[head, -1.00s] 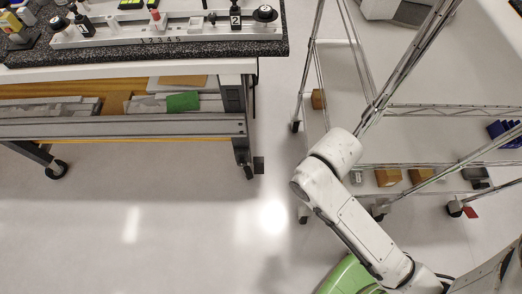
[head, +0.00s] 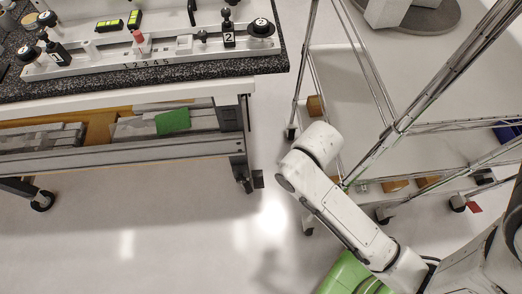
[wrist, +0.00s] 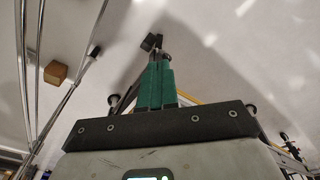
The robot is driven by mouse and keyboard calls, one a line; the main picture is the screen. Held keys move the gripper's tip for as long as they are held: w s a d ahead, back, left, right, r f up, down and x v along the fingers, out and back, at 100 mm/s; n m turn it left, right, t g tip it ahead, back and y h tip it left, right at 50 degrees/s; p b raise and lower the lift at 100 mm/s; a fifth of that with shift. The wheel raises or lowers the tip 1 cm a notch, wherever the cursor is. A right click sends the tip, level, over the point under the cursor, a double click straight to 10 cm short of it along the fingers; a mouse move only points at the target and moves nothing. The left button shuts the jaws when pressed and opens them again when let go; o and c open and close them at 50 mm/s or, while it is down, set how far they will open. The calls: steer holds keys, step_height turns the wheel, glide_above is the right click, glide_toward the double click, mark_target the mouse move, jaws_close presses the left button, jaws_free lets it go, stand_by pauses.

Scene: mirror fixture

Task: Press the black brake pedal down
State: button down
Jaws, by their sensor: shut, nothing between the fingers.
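The black brake pedal (head: 258,180) is a small dark plate low down beside the caster at the right-hand leg of the bench in the head view. In the wrist view the pedal (wrist: 148,43) shows as a small dark shape just past my fingertips, partly merged with other dark parts there. My gripper (wrist: 158,60) has green fingers, closed together and empty, pointing toward the pedal. I cannot tell whether they touch it. The gripper itself is hidden behind my white arm in the head view.
The bench (head: 200,95) has a dark speckled top with a switch panel and a lower shelf with grey boxes and a green item. A wire rack (head: 400,130) on casters stands to the right. Bare floor (head: 180,225) lies in front of the bench.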

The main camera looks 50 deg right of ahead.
steer(key=w+d+f+n+y+b, duration=0.15)
steer(key=w+f+b, duration=0.35)
steer(key=f, duration=0.6)
steer(key=w+d+f+n+b, duration=0.2)
steer(key=w+f+b, duration=0.1)
steer(key=f+b, duration=0.6)
steer(key=n+y+b, duration=0.2)
steer(key=n+b, duration=0.3)
steer(key=b, duration=0.8)
glide_above(259, 186)
steer(key=s+d, duration=0.1)
steer(key=d, duration=0.4)
step_height(259, 186, down, 20)
steer(key=shift+a+t+h, duration=0.2)
steer(key=shift+t+h, duration=0.05)
steer(key=shift+t, duration=0.05)
steer(key=b+x, duration=0.2)
steer(key=x, duration=0.2)
steer(key=b+x, duration=0.2)
steer(key=x, duration=0.2)
steer(key=s+b+x, duration=0.1)
steer(key=b+x, duration=0.2)
steer(key=x, duration=0.1)
steer(key=shift+f, duration=0.45)
steer(key=shift+a+f+b, duration=0.1)
steer(key=shift+f+b, duration=0.3)
steer(key=shift+f, duration=0.2)
steer(key=shift+s+a, duration=0.1)
